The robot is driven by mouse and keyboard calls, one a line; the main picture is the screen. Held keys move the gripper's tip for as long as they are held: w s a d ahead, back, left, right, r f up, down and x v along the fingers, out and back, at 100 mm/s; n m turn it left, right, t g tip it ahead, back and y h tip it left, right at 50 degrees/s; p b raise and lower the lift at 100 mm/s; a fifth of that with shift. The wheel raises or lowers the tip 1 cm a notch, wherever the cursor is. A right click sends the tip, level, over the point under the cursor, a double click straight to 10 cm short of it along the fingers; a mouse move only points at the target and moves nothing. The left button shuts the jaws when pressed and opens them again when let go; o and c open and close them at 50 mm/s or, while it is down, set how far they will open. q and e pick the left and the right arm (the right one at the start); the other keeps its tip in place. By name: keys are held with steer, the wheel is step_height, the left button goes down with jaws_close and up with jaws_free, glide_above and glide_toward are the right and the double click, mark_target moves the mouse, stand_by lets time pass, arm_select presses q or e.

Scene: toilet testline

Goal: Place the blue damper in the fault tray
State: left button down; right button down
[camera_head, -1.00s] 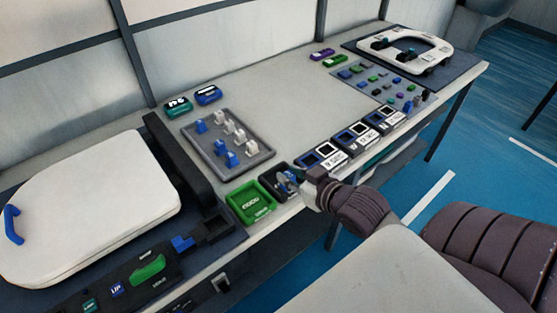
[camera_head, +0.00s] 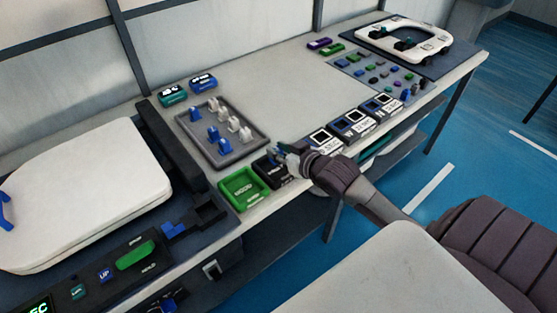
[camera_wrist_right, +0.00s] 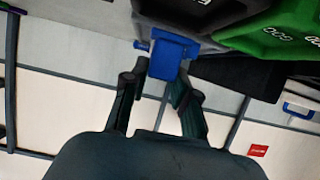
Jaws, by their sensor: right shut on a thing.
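The blue damper (camera_wrist_right: 172,57) is between the fingertips of my right gripper (camera_wrist_right: 160,80) in the right wrist view, and the gripper is shut on it. In the head view my right gripper (camera_head: 284,152) is at the back right edge of a small black tray (camera_head: 272,178), taken as the fault tray; its label is unreadable. The damper is hard to make out there. In the right wrist view the black tray (camera_wrist_right: 185,15) lies just beyond the damper; I cannot tell whether they touch. My left gripper is not in view.
A green tray (camera_head: 243,191) is left of the black one. A grey tray (camera_head: 247,153) with several blue and white parts is behind them. Labelled boxes (camera_head: 352,126) line the front edge to the right. The middle of the table (camera_head: 300,85) is clear.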

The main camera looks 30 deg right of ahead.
steer(key=shift+w+a+f, duration=0.1)
steer(key=shift+w+f, duration=0.05)
steer(key=shift+f, duration=1.95)
steer(key=shift+f, duration=0.15)
steer(key=c, duration=0.9)
jaws_free()
